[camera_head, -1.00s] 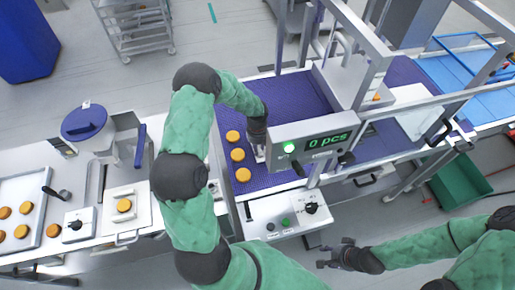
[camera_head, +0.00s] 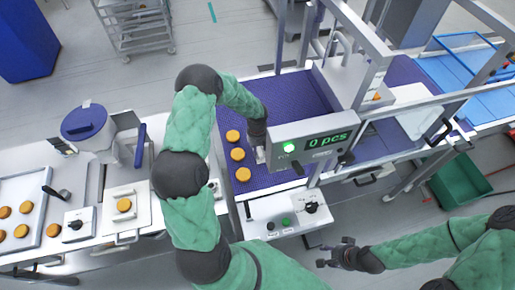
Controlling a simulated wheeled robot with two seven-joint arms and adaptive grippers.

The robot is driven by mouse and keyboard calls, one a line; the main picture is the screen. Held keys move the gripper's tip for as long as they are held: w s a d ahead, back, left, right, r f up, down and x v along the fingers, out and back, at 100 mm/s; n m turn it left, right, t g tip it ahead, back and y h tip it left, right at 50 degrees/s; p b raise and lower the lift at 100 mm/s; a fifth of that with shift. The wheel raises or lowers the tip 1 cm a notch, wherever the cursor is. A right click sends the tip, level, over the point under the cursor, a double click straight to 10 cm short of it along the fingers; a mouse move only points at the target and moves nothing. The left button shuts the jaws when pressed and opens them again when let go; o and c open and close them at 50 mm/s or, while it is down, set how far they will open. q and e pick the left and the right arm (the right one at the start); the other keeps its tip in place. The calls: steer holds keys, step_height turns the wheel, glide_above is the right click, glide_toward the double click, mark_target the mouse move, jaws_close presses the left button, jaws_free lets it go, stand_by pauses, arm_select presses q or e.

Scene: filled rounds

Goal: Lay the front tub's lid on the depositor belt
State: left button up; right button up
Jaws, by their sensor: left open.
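The purple depositor belt (camera_head: 290,95) runs across the middle, with a row of orange-brown rounds (camera_head: 238,154) on its near left part. My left gripper (camera_head: 260,154) is open, low over the belt just right of these rounds. The display housing partly hides it. I see no lid in its fingers. A white vessel with a blue lid (camera_head: 83,121) stands on the left counter; I cannot tell whether it is the front tub. No other tub lid can be made out. My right gripper (camera_head: 333,254) is open and empty, over the floor in front of the machine.
A display housing reading "0 pcs" (camera_head: 314,138) and a metal frame overhang the belt. A tray of rounds (camera_head: 38,190) and a scale with one round (camera_head: 123,206) are on the left counter. A green crate (camera_head: 458,186) stands on the floor at right.

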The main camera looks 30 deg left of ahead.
arm_select(q)
step_height(320, 180, up, 12)
stand_by(0.5)
steer(key=shift+s, duration=0.1)
